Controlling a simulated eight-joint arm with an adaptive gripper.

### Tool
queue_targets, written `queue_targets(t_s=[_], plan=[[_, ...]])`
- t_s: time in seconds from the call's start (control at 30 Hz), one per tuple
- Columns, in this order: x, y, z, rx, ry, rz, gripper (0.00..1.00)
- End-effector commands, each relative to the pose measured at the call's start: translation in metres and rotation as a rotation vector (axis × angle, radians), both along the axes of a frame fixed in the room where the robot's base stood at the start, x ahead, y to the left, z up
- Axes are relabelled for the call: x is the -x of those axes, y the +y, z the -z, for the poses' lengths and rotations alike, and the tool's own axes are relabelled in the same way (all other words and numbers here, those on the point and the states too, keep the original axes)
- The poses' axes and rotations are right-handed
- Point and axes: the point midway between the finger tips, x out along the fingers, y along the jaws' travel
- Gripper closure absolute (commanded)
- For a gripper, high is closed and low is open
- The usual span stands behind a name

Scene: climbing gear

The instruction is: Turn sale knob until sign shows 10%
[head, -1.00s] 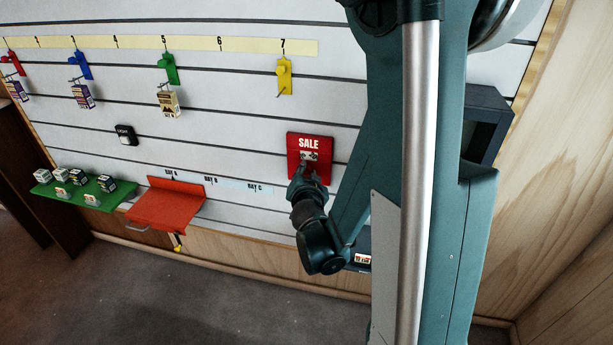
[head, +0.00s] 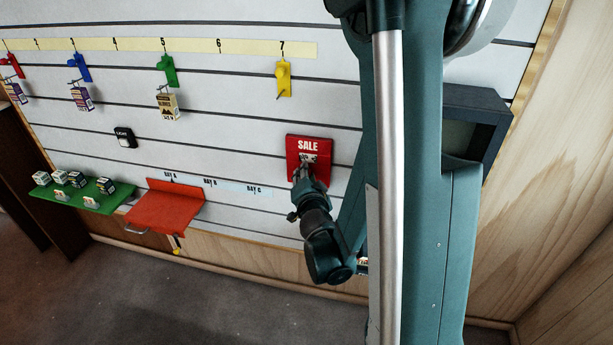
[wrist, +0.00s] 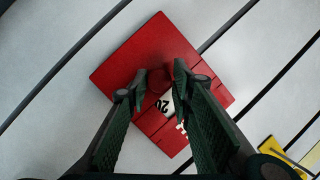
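The red sale sign (head: 309,146) is on the slatted wall, with white SALE lettering at its top. In the wrist view, the sign (wrist: 125,60) appears tilted, with part of a black-on-white number, seemingly 20, between the fingers. A dark red round shape, seemingly the knob (wrist: 159,79), sits between my fingertips. My gripper (head: 303,170) is at the lower part of the sign and hides some of it. In the wrist view, my gripper's (wrist: 160,72) fingertips are apart, one on each side of the knob. I cannot tell whether they touch it.
A yellow hook (head: 284,78) hangs above the sign under number 7. A red shelf (head: 165,208) and a green shelf (head: 70,196) with small boxes are at lower left. A dark box (head: 474,125) is on the wall at right, partly behind my arm.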

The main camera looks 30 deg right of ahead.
Motion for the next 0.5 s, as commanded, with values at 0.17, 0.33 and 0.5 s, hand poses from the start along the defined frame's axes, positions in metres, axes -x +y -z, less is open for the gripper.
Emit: queue_targets(t_s=[0.17, 0.33, 0.5], plan=[[0.0001, 0.0000, -0.0001, 0.000, 0.001, 0.001, 0.65], [0.0004, -0.0001, 0.0002, 0.000, 0.001, 0.001, 0.65], [0.0005, -0.0002, -0.0005, 0.000, 0.001, 0.001, 0.65]])
